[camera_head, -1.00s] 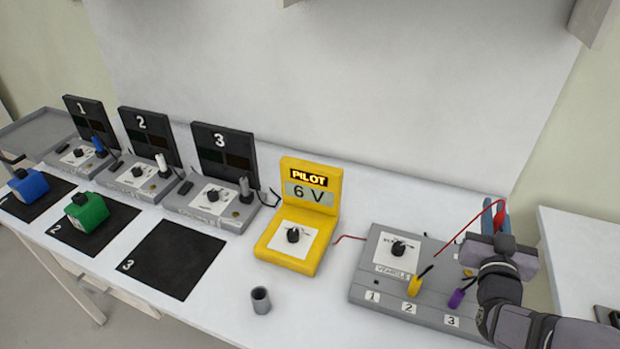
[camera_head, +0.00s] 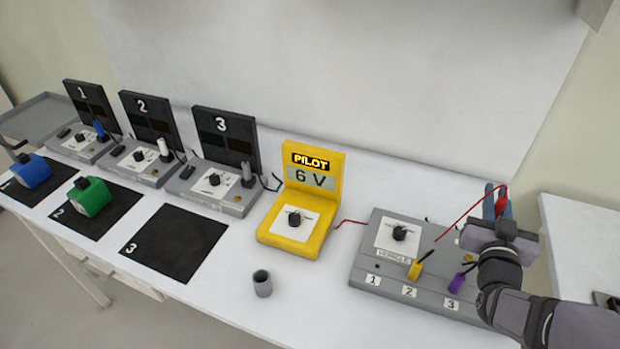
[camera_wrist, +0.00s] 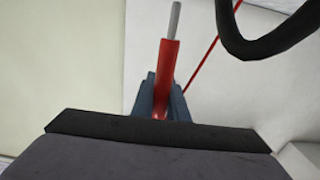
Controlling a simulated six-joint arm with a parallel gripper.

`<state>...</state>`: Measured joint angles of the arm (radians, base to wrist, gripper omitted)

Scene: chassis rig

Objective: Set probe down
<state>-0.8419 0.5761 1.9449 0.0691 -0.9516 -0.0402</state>
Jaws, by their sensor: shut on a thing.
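The red probe (camera_wrist: 168,75) has a grey metal tip and shows in the wrist view, held between the fingers of my gripper (camera_wrist: 158,100). In the head view my gripper (camera_head: 497,200) is at the right, above the back right part of the grey vehicle box (camera_head: 378,274). The probe's red end (camera_head: 502,202) shows between the fingers there. A red lead (camera_head: 465,214) runs from it down toward the vehicle box. My arm hides the right part of that box.
The yellow pilot meter (camera_head: 298,222) reads 6 V. A yellow plug (camera_head: 416,270) and a purple plug (camera_head: 460,282) stand on the vehicle box. A grey cup (camera_head: 262,284) stands in front. Black mat 3 (camera_head: 175,243) is empty; blue (camera_head: 31,171) and green (camera_head: 90,197) blocks occupy the others.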

